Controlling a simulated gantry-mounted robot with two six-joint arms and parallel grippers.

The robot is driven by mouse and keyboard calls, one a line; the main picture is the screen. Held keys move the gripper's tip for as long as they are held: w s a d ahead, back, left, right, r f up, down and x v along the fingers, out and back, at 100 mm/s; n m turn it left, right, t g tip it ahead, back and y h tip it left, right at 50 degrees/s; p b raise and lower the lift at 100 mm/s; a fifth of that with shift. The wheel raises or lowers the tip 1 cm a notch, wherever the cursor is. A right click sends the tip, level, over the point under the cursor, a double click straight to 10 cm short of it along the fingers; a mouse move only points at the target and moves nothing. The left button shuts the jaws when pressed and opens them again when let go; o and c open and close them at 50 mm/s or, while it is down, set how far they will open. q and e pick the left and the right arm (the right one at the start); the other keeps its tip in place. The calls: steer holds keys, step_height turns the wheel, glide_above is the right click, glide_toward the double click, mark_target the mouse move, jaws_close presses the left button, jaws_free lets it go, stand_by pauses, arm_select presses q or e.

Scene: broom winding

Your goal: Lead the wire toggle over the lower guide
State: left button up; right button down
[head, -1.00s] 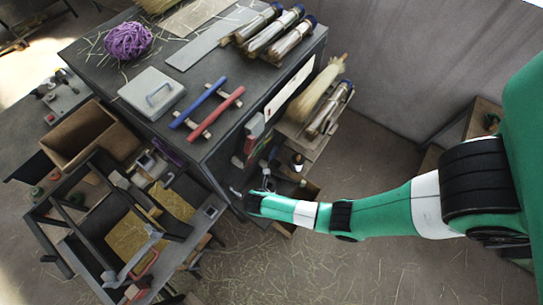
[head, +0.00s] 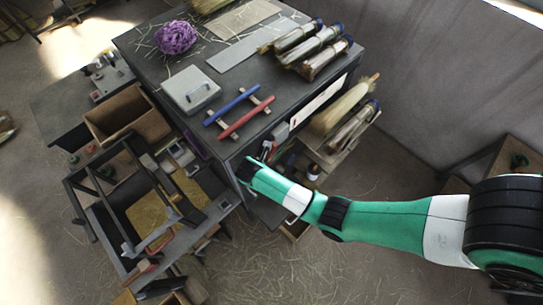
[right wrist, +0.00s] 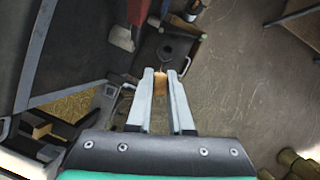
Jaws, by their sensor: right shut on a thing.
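My right gripper (right wrist: 160,82) is shut on a small tan wooden toggle (right wrist: 159,90), which sits between the fingertips in the right wrist view. A thin line, likely the wire, seems to rise from its top. In the head view the right gripper (head: 245,168) is beside the workbench's near corner, and the toggle is too small to make out there. Just beyond the fingertips in the right wrist view is a dark bracket with a round black part (right wrist: 168,52). I cannot tell whether this is the lower guide. My left gripper is not in view.
The workbench (head: 240,75) carries a purple ball (head: 175,37), a lidded grey box (head: 190,90), blue and red bars (head: 246,117) and broom bundles (head: 318,52). A dark frame (head: 100,190) stands at left. A red part (right wrist: 122,38) is near the fingers.

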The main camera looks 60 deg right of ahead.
step_height(320, 180, up, 5)
steer(key=w+p, duration=0.1)
steer(key=w, duration=0.2)
steer(key=w+a+f+b, duration=0.2)
steer(key=w+a+b, duration=0.4)
steer(key=a+b, duration=0.35)
step_height(320, 180, down, 20)
steer(key=b, duration=1.5)
